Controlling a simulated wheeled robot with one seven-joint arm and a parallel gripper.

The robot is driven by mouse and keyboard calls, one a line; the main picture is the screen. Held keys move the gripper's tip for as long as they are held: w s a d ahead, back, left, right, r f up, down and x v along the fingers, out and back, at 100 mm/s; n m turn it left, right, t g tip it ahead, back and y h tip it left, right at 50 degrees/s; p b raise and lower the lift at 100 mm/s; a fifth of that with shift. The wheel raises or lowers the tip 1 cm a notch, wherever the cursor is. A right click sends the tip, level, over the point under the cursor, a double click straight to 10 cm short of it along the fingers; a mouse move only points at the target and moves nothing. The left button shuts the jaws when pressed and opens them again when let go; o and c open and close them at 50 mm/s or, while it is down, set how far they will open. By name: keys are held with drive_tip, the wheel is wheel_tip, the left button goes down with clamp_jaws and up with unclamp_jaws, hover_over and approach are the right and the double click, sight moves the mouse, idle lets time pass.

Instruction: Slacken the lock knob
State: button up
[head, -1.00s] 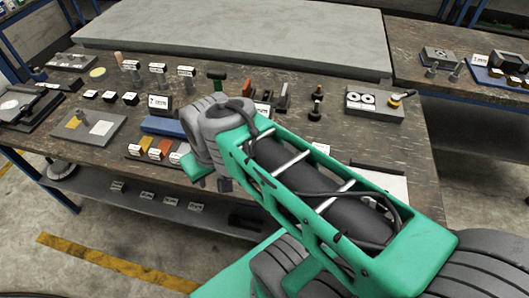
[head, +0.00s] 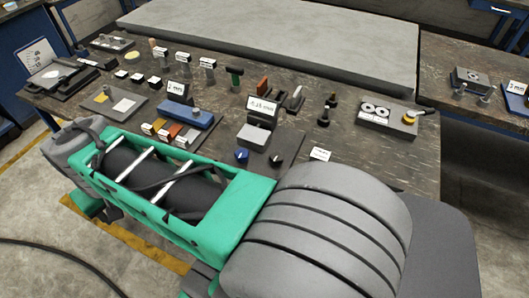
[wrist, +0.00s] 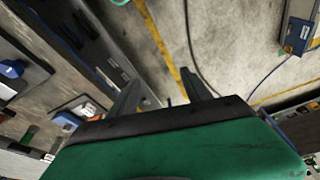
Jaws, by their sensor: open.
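I cannot tell for sure which part is the lock knob. In the head view a dark plate with a display stand (head: 262,107) carries a blue knob (head: 241,156) and a black knob (head: 276,160). A yellow-topped knob (head: 409,117) sits on a grey block (head: 386,120) farther right. My gripper (wrist: 160,84) is open and empty in the wrist view, with its two fingers apart above the concrete floor. It is off the front of the bench and touches none of these knobs. In the head view my arm hides most of it.
The workbench (head: 340,155) holds several small labelled parts, a blue block (head: 187,118) and a grey plate (head: 113,104). A large grey slab (head: 270,40) lies at the back. Another bench (head: 470,115) stands to the right. A cable (wrist: 193,45) lies on the floor.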

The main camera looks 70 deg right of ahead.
drive_tip(key=shift+o, duration=0.3)
drive_tip(key=s+d+m+g, duration=0.1)
drive_tip(key=s+d+m, duration=0.1)
drive_tip(key=d+m, duration=0.6)
drive_tip(key=d, duration=0.6)
drive_tip(key=shift+s+d+f+h, duration=0.15)
drive_tip(key=shift+f+h, duration=0.1)
drive_tip(key=shift+h, duration=0.05)
drive_tip(key=m+g+y, duration=0.1)
drive_tip(key=m+g, duration=0.1)
drive_tip(key=m, duration=1.4)
hover_over(277, 156)
wheel_tip(277, 156, down, 4)
drive_tip(key=shift+r, duration=0.1)
wheel_tip(277, 156, down, 7)
drive_tip(key=shift+r, duration=0.2)
drive_tip(key=shift+f, duration=0.5)
clamp_jaws()
